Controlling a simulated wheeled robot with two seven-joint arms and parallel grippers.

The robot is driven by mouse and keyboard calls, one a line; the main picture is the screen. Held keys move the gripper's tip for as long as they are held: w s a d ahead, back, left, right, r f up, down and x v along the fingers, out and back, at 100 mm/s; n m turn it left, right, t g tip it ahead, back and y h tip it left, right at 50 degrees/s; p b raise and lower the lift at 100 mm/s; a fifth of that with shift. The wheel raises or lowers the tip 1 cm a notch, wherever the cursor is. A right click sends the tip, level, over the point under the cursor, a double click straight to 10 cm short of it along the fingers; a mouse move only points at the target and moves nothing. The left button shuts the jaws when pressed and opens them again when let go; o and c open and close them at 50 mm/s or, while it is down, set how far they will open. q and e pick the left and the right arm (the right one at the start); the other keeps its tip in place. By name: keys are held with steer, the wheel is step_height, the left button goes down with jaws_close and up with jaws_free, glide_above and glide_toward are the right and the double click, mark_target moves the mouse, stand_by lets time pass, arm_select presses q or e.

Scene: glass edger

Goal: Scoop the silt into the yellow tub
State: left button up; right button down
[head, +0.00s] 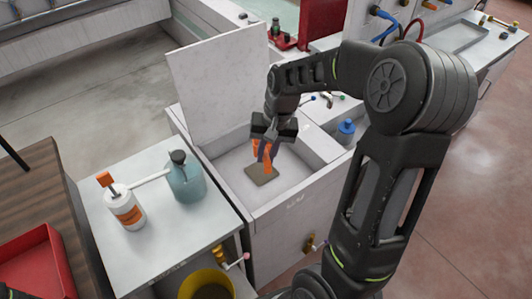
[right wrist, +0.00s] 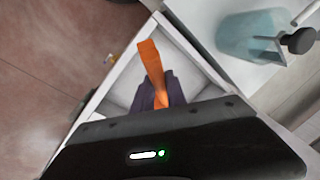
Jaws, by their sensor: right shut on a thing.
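My right gripper (head: 266,150) reaches down into an open white basin (head: 222,162) and is shut on an orange tool, probably the scoop (head: 256,158). In the right wrist view the orange tool (right wrist: 150,62) sticks out between the dark fingers (right wrist: 157,97). A flat grey-brown patch, which looks like the silt (head: 262,175), lies on the basin floor just below the tool. I cannot tell whether the tool touches it. The yellow tub (head: 207,284) stands low at the bottom edge, partly cut off, with a dark inside.
A white bench (head: 165,240) left of the basin carries a teal jug (head: 187,182) and a white bottle with an orange band (head: 124,208). A raised white panel (head: 215,75) stands behind the basin. A blue bottle (head: 346,131) is at right. A red tray (head: 38,270) lies at far left.

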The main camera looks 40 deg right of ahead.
step_height(320, 180, down, 17)
steer(key=b, duration=0.5)
steer(key=shift+w+d+r, duration=0.15)
steer(key=shift+w+r, duration=0.05)
stand_by(0.6)
steer(key=shift+f+b, duration=0.65)
steer(key=shift+f, duration=0.15)
steer(key=shift+w+d+r, duration=0.15)
steer(key=shift+w+d, duration=0.15)
steer(key=shift+d, duration=0.05)
